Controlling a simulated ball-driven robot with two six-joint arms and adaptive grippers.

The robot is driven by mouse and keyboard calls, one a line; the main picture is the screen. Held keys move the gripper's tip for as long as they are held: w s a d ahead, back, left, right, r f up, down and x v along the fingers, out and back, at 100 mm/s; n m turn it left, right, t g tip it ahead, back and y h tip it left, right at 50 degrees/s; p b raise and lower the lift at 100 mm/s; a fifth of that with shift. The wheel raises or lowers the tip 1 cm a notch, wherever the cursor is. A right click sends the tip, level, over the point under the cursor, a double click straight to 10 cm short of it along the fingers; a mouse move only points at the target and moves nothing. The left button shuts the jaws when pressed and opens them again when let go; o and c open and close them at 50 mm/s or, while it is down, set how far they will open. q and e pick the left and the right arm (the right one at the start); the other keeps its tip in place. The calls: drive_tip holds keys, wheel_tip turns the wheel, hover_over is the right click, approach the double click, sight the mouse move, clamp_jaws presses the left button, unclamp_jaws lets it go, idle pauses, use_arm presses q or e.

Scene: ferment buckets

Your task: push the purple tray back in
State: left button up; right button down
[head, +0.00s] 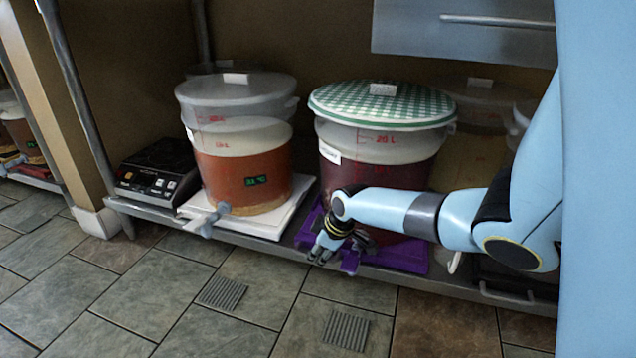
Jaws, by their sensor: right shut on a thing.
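The purple tray (408,258) lies on the low shelf, under a bucket of dark red liquid (375,165) with a green checked lid (382,103). The tray's front edge reaches the front of the shelf, and a purple piece (350,263) hangs there. My right gripper (322,252) is at the tray's front left edge, pointing down and shut on the tray. The fingers hide the exact contact. My right forearm covers the lower front of the bucket and part of the tray. My left gripper is out of view.
Left of the tray, a bucket of orange liquid (240,170) with a tap (208,220) stands on a white tray (275,222). The tiled floor in front is clear, with two drain grates (222,293) (346,330).

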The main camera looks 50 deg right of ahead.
drive_tip(key=c, duration=1.3)
unclamp_jaws()
drive_tip(key=shift+w+d, duration=0.1)
drive_tip(key=shift+d, duration=0.25)
drive_tip(key=shift+c, duration=0.2)
drive_tip(key=shift+a, duration=0.1)
drive_tip(key=v, duration=1.2)
